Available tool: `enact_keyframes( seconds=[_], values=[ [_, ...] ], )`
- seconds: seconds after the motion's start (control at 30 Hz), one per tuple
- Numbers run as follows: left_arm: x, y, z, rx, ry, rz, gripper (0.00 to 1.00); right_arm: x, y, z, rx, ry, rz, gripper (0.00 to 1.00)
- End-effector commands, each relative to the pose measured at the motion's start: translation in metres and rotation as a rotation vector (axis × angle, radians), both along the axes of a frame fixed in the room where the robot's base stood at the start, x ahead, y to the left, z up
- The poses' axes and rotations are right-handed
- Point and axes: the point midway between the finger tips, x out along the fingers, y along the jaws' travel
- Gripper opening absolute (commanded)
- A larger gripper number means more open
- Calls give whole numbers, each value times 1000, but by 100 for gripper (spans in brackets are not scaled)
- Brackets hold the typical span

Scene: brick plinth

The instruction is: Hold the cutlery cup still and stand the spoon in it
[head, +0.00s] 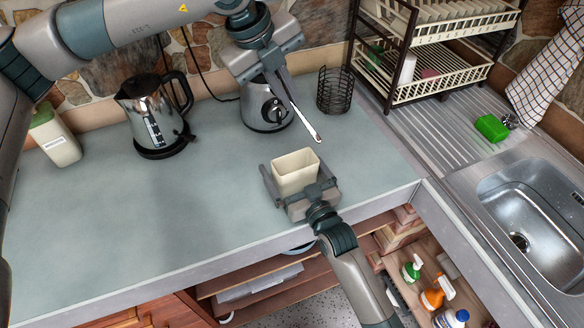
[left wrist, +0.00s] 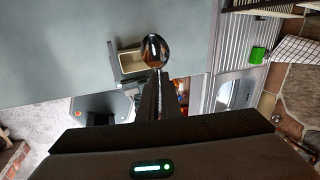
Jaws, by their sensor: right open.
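The cream cutlery cup (head: 296,174) stands upright on the counter near its front edge. My right gripper (head: 297,182) is open, with a finger on either side of the cup; I cannot tell whether they touch it. My left gripper (head: 284,90) is shut on the spoon (head: 314,134) and holds it above and behind the cup, tilted with its bowl end down to the right. In the left wrist view the spoon's bowl (left wrist: 154,50) shows beside the cup (left wrist: 130,62) and overlaps its edge. The inside of the cup is only partly seen.
A kettle (head: 152,118), a grey appliance (head: 264,112) and a black wire holder (head: 335,92) stand at the back of the counter (head: 100,215). A dish rack (head: 440,75) and sink (head: 530,215) are on the right. The counter left of the cup is clear.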

Motion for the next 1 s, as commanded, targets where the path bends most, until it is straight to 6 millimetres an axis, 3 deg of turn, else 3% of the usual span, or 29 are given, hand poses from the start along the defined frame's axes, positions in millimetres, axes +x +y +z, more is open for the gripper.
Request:
enact_keyframes(
  seconds=[0.1, 0.27, 0.57, 1.0],
  values=[
    [0, 0, 0, 0, 0, 0, 0, 0, 0, 0, 0, 0, 0, 100],
    [0, 0, 0, 0, 0, 0, 0, 0, 0, 0, 0, 0, 0, 62],
    [0, 0, -4, 0, 0, 0, 0, 0, 0, 0, 0, 0, 0, 62],
    [0, 0, -29, -1, 1, 1, 0, 0, 0, 0, 0, 0, 0, 62]
  ],
)
